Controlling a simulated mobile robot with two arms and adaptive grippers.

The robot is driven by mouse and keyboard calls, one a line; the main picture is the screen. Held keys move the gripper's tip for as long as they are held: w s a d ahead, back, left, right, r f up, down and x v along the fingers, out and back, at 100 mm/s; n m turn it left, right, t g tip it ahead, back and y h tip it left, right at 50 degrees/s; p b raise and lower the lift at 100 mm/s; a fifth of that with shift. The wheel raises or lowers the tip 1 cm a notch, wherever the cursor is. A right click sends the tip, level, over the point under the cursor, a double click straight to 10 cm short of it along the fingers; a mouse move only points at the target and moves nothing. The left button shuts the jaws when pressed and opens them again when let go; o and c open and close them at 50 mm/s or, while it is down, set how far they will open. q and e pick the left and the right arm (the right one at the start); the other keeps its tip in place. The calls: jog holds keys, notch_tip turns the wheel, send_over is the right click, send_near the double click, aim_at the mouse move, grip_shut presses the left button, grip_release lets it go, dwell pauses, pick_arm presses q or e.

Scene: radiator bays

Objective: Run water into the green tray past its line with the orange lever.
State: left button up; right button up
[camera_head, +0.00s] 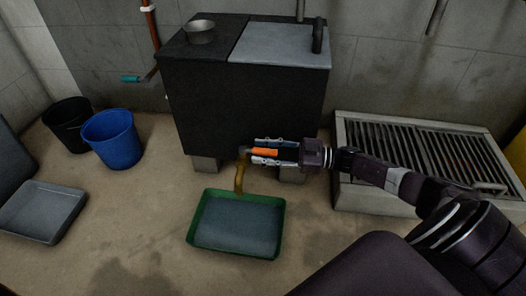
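The green tray (205,243) lies on the floor in front of the dark tank (232,108), with greyish liquid in it. A brownish stream (239,178) runs from a small spout at the tank's low front down into the tray's far side. I cannot make out the tray's line. The orange lever (264,152) is beside the spout and points right. My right gripper (262,152) reaches in from the right, its fingers above and below the lever in this view. The fingers look apart, with gaps to the lever. My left gripper is not in view.
A grated trough (345,180) stands at the right, under my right arm. A blue bucket (112,140), a black bucket (66,122) and a grey tray (40,210) are at the left. Floor left of the green tray is clear.

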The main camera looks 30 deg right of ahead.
jog(key=v, duration=1.2)
jog(key=shift+s, duration=0.1)
dwell(0.4)
